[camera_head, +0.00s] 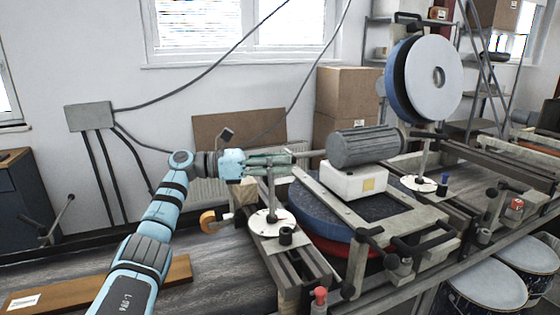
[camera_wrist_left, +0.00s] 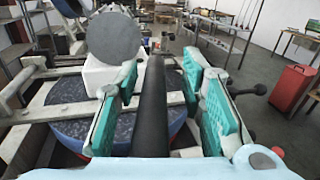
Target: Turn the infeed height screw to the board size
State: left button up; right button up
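My left gripper (camera_head: 291,159) is level with the top of a thin upright post (camera_head: 272,195). The post rises from a round white plate (camera_head: 262,222) on the near rail, and looks like the infeed height screw. In the left wrist view, the green-padded fingers (camera_wrist_left: 165,108) are spread on both sides of a dark rod (camera_wrist_left: 152,105), with gaps visible on each side. Whether the rod belongs to the post is unclear. A second post (camera_head: 425,158) stands on another white plate farther right. A wooden board (camera_head: 40,297) with a white label lies at lower left. My right gripper is out of view.
A grey motor (camera_head: 364,147) on a white box (camera_head: 354,181) sits right of my gripper, above a blue disc (camera_head: 310,213). A large white-faced wheel (camera_head: 433,80) stands behind. Drums (camera_head: 484,287) stand at lower right. Cables hang on the wall behind.

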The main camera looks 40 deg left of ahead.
pick_arm(q)
jog(key=shift+a+f, duration=0.1)
jog(key=shift+a, duration=0.05)
jog(key=shift+c, duration=0.9)
jog(key=shift+a, duration=0.1)
grip_shut()
jog(key=shift+r+m+h+p, duration=0.25)
jog(key=shift+m+h+p, duration=0.05)
jog(key=shift+p, duration=0.45)
jog(key=shift+g+h+p, duration=0.3)
jog(key=shift+g, duration=0.3)
jog(key=shift+f+m, duration=0.2)
jog(key=shift+m, duration=0.1)
jog(key=shift+f, duration=0.1)
jog(key=shift+o, duration=0.9)
grip_release()
